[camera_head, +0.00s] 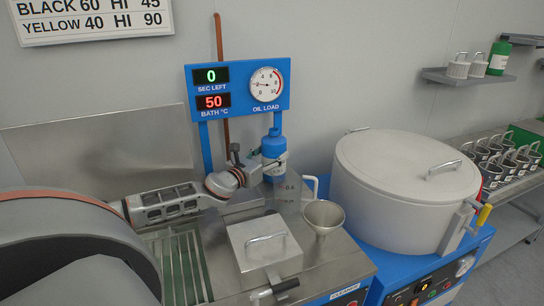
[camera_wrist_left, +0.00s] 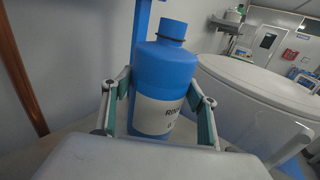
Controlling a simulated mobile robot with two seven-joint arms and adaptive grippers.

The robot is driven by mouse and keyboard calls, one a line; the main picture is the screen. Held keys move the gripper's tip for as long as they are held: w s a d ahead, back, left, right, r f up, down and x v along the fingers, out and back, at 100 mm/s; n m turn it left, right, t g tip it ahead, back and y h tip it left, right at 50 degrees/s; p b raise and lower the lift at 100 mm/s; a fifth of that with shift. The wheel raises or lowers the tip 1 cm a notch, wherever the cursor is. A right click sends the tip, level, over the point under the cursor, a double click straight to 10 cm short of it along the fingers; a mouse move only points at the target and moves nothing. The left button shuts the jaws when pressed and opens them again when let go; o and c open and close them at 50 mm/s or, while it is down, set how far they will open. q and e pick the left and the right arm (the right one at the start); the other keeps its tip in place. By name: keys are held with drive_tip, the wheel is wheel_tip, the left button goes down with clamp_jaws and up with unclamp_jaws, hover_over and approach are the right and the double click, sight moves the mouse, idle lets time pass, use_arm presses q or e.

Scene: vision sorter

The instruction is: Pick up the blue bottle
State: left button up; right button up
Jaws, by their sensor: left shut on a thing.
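The blue bottle (camera_head: 273,146) is upright at the back of the machine top, below the sign panel with the red and green displays. It has a narrow cap and a white label with partly hidden lettering. My left gripper (camera_head: 272,166) reaches it from the left. In the left wrist view the bottle (camera_wrist_left: 168,75) stands between the two fingers of my left gripper (camera_wrist_left: 160,108), which are shut on its sides around the label. Whether its base touches the surface is hidden. My right gripper is not clearly seen in either view.
A clear jug (camera_head: 291,192) and a metal funnel (camera_head: 323,215) stand just in front of the bottle. A lidded metal box (camera_head: 262,250) is nearer. A large lidded drum (camera_head: 395,190) fills the right. A blue post and the display panel (camera_head: 238,89) rise behind.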

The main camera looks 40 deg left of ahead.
sight(271, 131)
use_arm(q)
drive_tip(key=shift+r, duration=0.35)
drive_tip(key=shift+r+p, duration=0.9)
drive_tip(key=shift+r, duration=3.8)
drive_tip(key=shift+r, duration=0.1)
